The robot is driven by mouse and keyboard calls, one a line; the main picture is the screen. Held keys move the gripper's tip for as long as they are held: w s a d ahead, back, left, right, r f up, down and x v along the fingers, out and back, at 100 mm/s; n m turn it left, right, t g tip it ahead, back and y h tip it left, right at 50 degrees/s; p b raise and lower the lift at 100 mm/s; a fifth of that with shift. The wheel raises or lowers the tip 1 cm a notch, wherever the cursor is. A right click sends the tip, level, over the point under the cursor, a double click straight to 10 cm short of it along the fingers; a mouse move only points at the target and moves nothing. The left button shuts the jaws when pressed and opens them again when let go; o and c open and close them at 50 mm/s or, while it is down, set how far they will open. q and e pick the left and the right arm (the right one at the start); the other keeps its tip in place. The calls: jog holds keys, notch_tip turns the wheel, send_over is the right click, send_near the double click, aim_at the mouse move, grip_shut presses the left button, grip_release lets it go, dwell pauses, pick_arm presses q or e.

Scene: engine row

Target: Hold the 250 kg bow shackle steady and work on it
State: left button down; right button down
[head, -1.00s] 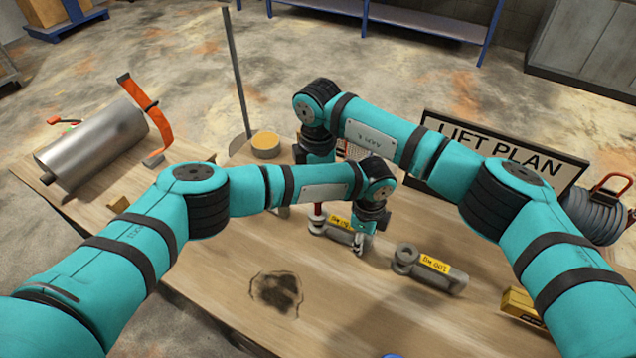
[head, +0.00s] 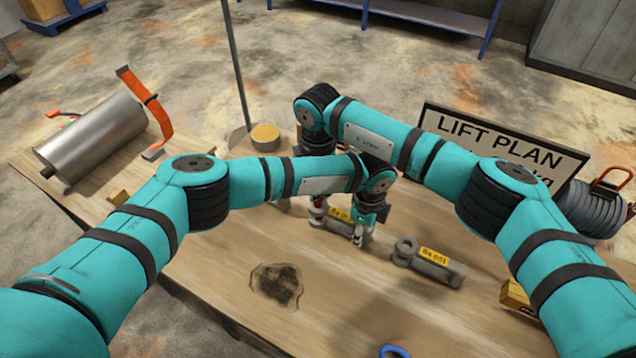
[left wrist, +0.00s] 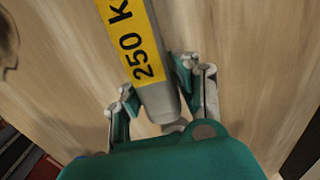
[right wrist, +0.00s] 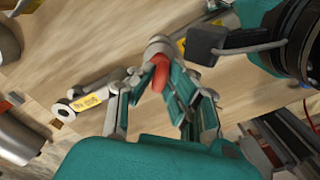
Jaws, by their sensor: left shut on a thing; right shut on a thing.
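The 250 kg bow shackle (head: 338,227) is grey with a yellow label and lies on the wooden table. It fills the upper middle of the left wrist view (left wrist: 158,95). My left gripper (head: 364,236) is shut on one end of it, with a finger on each side (left wrist: 160,85). My right gripper (right wrist: 160,90) is at the other end, its fingers shut on a small red piece (right wrist: 160,73) beside the shackle's grey end. I cannot tell whether the red piece is a pin or a tool. My arms hide part of the shackle in the head view.
Another labelled shackle (head: 430,264) lies right of the grippers. A LIFT PLAN sign (head: 500,150) and a cable coil (head: 594,212) stand behind. A metal cylinder (head: 92,140) with an orange strap lies at the left. A blue ring (head: 394,352) is at the front. The front-left table is clear, with a dark stain.

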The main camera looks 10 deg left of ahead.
pick_arm(q)
jog(key=shift+r, duration=0.1)
pick_arm(e)
jog(key=shift+f, duration=1.05)
jog(key=c, duration=1.2)
grip_release()
notch_tip(320, 180, up, 12)
jog(key=shift+f, duration=0.1)
pick_arm(q)
jog(key=c, duration=0.9)
grip_release()
